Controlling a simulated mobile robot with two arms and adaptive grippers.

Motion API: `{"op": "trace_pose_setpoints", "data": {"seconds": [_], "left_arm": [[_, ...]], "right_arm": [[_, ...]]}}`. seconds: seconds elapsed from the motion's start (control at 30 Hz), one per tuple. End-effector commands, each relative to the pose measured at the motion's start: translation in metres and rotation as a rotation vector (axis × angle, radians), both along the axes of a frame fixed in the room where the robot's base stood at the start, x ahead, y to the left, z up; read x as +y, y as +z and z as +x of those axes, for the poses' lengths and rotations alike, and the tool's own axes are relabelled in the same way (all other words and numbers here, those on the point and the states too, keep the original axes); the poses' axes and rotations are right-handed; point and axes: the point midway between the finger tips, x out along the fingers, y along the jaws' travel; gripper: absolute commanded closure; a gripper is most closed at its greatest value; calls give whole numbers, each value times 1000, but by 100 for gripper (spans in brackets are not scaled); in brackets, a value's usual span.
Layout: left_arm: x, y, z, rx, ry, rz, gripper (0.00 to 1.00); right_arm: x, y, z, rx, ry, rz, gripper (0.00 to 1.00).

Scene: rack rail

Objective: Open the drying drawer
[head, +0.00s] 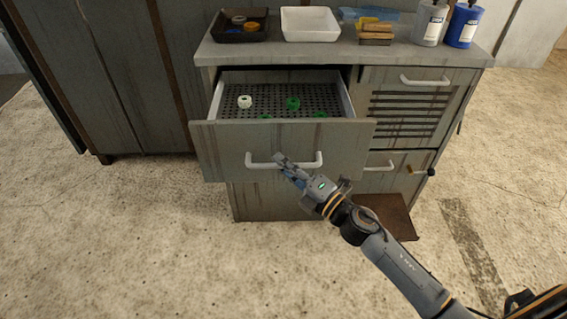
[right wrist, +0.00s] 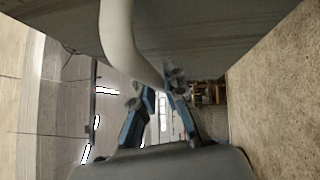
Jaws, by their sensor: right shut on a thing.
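The drying drawer (head: 215,150) is the upper left drawer of a grey cabinet. It stands pulled out, and its perforated floor (head: 268,97) shows, with a white ring (head: 244,101) and several green rings (head: 293,103) in it. Its white bar handle (head: 312,162) runs across the front. My right gripper (head: 283,163) is at the handle's middle, shut on it. In the right wrist view the white handle (right wrist: 118,40) runs down to the fingertips of my right gripper (right wrist: 160,90). My left gripper is in neither view.
On the cabinet top (head: 350,52) stand a black tray (head: 240,35), a white tray (head: 310,24), sponges (head: 376,33) and two bottles. A slatted drawer (head: 412,105) is at the right. A brown board (head: 390,213) lies low in front. The floor ahead is clear.

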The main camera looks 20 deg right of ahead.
Motion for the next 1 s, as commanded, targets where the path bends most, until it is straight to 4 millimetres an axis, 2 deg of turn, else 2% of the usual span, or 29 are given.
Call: {"op": "trace_pose_setpoints", "data": {"seconds": [0.17,0.2,0.3,0.67,0.77,1.0], "left_arm": [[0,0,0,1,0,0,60],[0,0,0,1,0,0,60],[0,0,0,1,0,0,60],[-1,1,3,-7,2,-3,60],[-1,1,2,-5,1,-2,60],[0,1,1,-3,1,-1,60]], "right_arm": [[0,-1,0,2,0,0,100],[0,-1,0,2,0,0,80],[0,-1,0,2,0,0,64],[-2,-1,-3,3,0,1,64],[-7,-4,-12,4,0,0,64],[-29,-10,-52,6,-1,1,64]]}}
